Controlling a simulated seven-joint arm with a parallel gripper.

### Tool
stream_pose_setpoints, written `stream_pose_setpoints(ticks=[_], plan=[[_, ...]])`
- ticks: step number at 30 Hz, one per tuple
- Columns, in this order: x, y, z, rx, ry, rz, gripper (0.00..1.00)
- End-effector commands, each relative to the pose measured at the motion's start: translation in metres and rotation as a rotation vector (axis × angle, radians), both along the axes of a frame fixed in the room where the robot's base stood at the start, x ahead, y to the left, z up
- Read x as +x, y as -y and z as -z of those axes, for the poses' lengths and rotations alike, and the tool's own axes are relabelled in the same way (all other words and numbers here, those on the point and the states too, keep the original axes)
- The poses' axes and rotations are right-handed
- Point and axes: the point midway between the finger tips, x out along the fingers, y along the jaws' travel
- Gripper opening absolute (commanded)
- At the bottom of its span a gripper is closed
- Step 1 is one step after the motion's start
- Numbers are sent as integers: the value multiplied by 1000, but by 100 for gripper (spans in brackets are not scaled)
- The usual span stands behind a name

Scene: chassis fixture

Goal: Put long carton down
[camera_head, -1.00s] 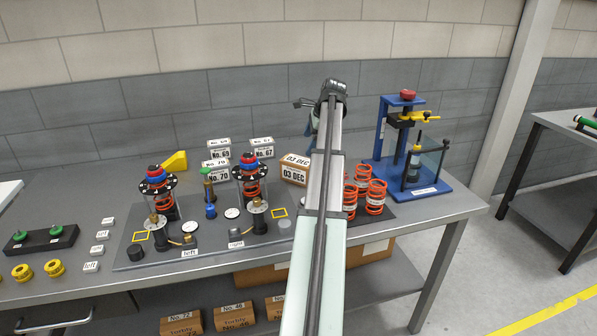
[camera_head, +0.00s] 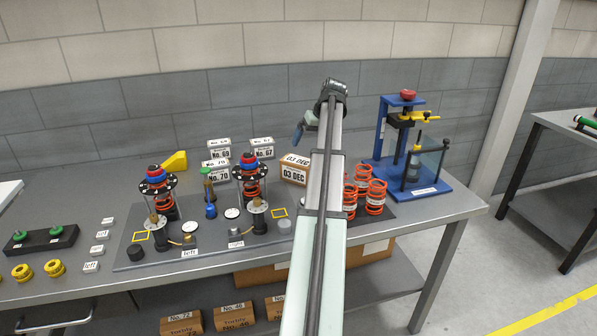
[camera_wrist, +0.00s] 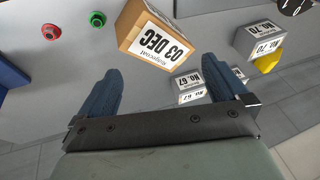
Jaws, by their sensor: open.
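A brown carton (camera_head: 293,173) with a white label reading 03 DEC stands at the back of the bench, just left of my arm. In the wrist view this carton (camera_wrist: 130,22) sits beyond the fingertips, tilted in the picture, with its label facing the camera. My gripper (camera_wrist: 164,76) is open, its two blue fingers wide apart with nothing held between them. In the head view my gripper (camera_head: 298,132) hangs above and behind the carton, partly hidden by my arm.
Small white-labelled boxes (camera_head: 218,150) stand left of the carton. Orange springs (camera_head: 375,197) and a blue press (camera_head: 405,150) are to the right. A fixture board (camera_head: 190,250) with two spring assemblies lies in front. Red and green knobs (camera_wrist: 97,19) show in the wrist view.

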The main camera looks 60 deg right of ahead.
Motion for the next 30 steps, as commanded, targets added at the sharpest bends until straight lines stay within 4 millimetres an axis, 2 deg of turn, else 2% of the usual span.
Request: stream_pose_setpoints(ticks=[6,12,17,20,30], plan=[[0,0,0,-143,-1,-349,100],[0,0,0,-233,-1,-566,100],[1,0,2,-262,-1,-638,100],[4,-1,10,-266,-2,-651,100],[25,0,62,-264,-2,-648,100]])
